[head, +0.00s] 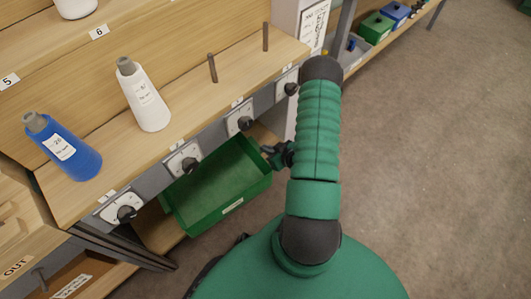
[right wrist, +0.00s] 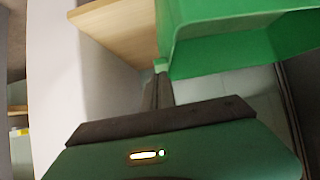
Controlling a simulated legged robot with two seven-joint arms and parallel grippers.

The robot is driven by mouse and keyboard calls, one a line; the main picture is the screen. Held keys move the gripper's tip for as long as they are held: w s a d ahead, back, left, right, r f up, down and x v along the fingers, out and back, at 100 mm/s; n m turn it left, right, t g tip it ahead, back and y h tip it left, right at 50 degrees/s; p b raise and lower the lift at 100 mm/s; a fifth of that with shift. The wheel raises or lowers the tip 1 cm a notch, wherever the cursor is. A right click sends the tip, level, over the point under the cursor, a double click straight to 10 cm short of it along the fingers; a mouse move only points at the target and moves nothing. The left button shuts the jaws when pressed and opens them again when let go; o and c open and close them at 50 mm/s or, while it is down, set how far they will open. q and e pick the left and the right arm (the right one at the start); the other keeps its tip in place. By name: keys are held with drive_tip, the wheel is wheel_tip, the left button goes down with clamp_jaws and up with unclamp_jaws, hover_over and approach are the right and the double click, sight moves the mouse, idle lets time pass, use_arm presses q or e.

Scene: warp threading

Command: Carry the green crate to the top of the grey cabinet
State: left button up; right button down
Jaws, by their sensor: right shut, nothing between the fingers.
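The green crate (head: 226,192) stands open and looks empty on the low shelf under the workbench. It also shows in the right wrist view (right wrist: 240,45), at the upper right. My right gripper (head: 268,151) is shut and empty beside the crate's right end. In the right wrist view its fingertips (right wrist: 160,68) are close to the crate's lower left corner; I cannot tell whether they touch it. My left gripper is out of view. A pale upright panel with a paper notice (head: 314,26) stands behind the bench's end; I cannot tell whether it is the grey cabinet.
A blue bottle (head: 68,147) and a white bottle (head: 145,97) stand on the bench shelf above the crate. Black knobs (head: 240,123) line its front edge. Small green (head: 375,27) and blue (head: 396,12) bins sit on a far shelf. Bare floor (head: 440,150) lies open at right.

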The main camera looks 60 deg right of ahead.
drive_tip(key=w, duration=0.2)
drive_tip(key=w+d+b, duration=0.1)
drive_tip(key=w, duration=0.1)
drive_tip(key=w+b, duration=0.1)
drive_tip(key=w, duration=0.2)
drive_tip(key=shift+d+f, duration=0.2)
drive_tip(key=shift+d, duration=0.2)
drive_tip(key=shift+f+b, duration=0.5)
drive_tip(key=shift+b, duration=0.45)
